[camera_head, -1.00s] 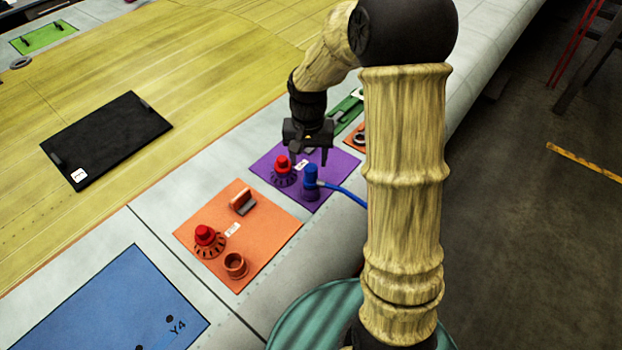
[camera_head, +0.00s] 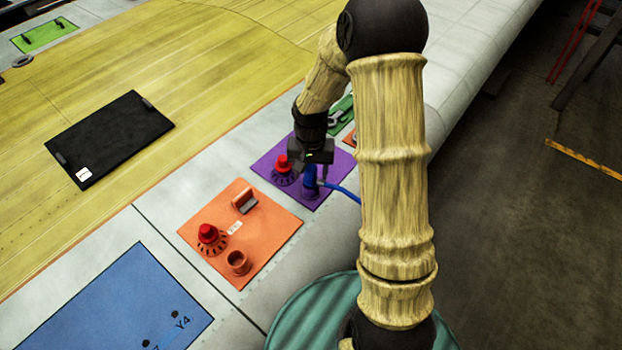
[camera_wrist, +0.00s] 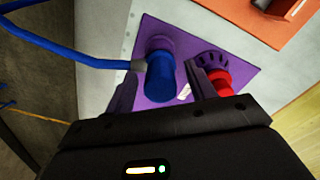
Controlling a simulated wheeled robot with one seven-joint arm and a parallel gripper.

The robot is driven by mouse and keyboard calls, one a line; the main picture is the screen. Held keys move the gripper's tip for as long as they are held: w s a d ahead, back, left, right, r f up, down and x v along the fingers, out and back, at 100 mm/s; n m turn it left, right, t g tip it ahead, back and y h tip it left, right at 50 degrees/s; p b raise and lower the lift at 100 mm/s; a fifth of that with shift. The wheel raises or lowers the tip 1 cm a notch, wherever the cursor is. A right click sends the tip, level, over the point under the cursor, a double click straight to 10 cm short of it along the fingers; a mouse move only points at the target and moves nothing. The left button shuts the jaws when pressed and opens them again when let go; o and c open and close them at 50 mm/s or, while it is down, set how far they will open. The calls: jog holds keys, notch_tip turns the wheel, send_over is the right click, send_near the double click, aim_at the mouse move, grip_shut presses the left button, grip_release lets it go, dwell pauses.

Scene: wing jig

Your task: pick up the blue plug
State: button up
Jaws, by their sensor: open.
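The blue plug (camera_head: 310,177) stands upright on the purple panel (camera_head: 328,190), and a blue cable (camera_head: 344,191) runs from it to the right. In the wrist view the plug (camera_wrist: 161,76) shows between the two fingers of my gripper (camera_wrist: 163,90). My gripper (camera_head: 311,172) is open and low over the plug, with a finger on either side of it. Whether the fingers touch the plug I cannot tell. The plug's top is partly hidden by my gripper in the head view.
A red knob (camera_head: 282,162) on a purple dial stands close beside the plug; in the wrist view the red knob (camera_wrist: 220,82) is near one finger. An orange panel (camera_head: 265,222) with another red knob, a handle and an empty socket lies nearer. A black tablet-like plate (camera_head: 110,138) lies left.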

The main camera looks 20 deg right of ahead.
jog(key=c, duration=1)
jog(key=shift+r, duration=0.1)
jog(key=shift+w+r+b, duration=0.15)
jog(key=shift+r+b, duration=0.15)
jog(key=shift+r, duration=0.2)
notch_tip(320, 180, up, 9)
jog(key=b, duration=0.2)
jog(key=shift+f+b, duration=0.15)
jog(key=shift+b, duration=0.2)
jog(key=shift+r, duration=0.2)
